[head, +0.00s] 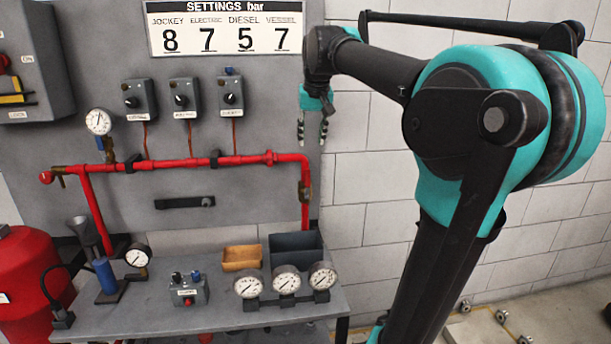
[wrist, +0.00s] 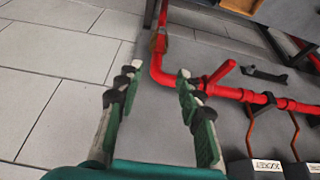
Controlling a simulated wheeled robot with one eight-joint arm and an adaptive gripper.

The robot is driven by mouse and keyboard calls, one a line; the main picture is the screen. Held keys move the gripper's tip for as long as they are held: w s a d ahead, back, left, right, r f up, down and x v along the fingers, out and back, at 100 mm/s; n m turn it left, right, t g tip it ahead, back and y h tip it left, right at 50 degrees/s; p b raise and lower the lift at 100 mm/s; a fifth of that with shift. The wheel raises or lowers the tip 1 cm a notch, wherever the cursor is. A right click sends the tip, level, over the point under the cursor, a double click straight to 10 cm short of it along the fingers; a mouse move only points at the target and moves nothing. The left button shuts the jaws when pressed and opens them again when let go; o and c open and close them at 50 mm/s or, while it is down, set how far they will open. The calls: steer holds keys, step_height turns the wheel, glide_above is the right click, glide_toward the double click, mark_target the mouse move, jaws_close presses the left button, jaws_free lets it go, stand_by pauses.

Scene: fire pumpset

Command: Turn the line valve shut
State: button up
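The red line pipe (head: 190,162) runs across the grey panel and bends down at its right end. A red lever (wrist: 221,74) sits on this pipe near the bend in the wrist view; in the head view a small red fitting (head: 269,157) shows there. I take this to be the line valve, though no label is readable. My gripper (head: 312,132) hangs pointing down, above and right of the fitting.
A brass fitting (head: 305,191) is on the vertical pipe. Another red-handled fitting (head: 47,177) is at the pipe's left end. Three selector boxes (head: 184,97) are above. The bench (head: 150,312) holds gauges (head: 287,281) and bins (head: 296,250). The white wall (head: 360,190) at right is clear.

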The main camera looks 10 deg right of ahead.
mark_target(307, 175)
steer(key=x, duration=1.7)
steer(key=shift+a, duration=0.1)
jaws_close()
